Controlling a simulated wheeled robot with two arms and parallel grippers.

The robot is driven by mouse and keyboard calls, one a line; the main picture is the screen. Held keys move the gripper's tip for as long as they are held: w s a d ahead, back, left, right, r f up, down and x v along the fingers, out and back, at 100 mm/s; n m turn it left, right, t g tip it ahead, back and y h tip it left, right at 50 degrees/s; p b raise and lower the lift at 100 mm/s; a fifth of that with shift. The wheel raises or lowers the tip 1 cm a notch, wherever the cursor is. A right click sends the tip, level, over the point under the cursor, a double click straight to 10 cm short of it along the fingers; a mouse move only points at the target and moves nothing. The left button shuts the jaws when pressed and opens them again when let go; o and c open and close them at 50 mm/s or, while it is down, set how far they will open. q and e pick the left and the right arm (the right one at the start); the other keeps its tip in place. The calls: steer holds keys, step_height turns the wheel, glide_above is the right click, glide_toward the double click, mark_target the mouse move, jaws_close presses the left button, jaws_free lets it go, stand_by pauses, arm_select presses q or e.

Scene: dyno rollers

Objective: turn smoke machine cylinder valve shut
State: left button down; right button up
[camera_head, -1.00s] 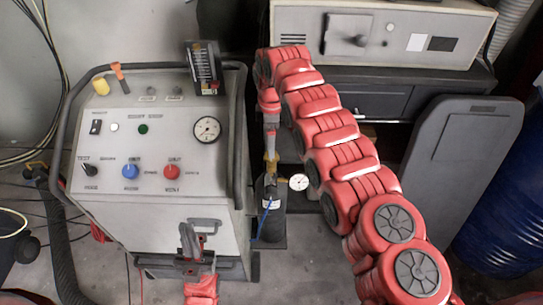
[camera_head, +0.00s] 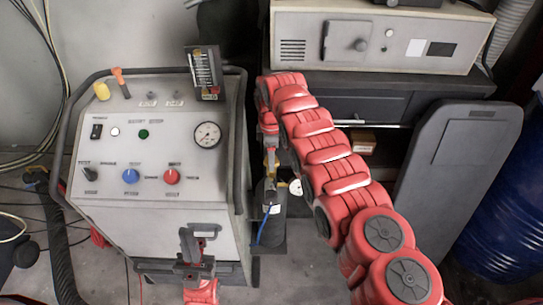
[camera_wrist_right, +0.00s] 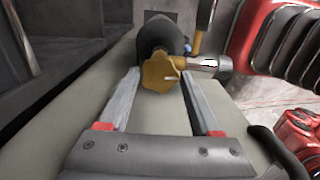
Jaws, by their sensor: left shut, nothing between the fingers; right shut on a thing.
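The smoke machine (camera_head: 150,215) is a grey wheeled cabinet at the left of the head view. A dark gas cylinder (camera_head: 272,225) with a blue hose stands at its right side. In the right wrist view the cylinder's valve knob (camera_wrist_right: 157,72) is gold and lobed, with a silver fitting on its right. My right gripper (camera_head: 270,160) reaches down over the cylinder top. In the wrist view its fingers (camera_wrist_right: 160,82) are shut on the knob, one on each side. My left gripper (camera_head: 196,240) is shut and empty, low in front of the cabinet.
A small round gauge (camera_head: 295,187) sits beside the cylinder, partly covered by my right arm. A dark bench (camera_head: 370,92) carrying a beige device (camera_head: 385,35) stands behind. A grey panel (camera_head: 460,160) and blue drum (camera_head: 510,210) are at the right. Hoses lie at the left.

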steer(key=c, duration=0.4)
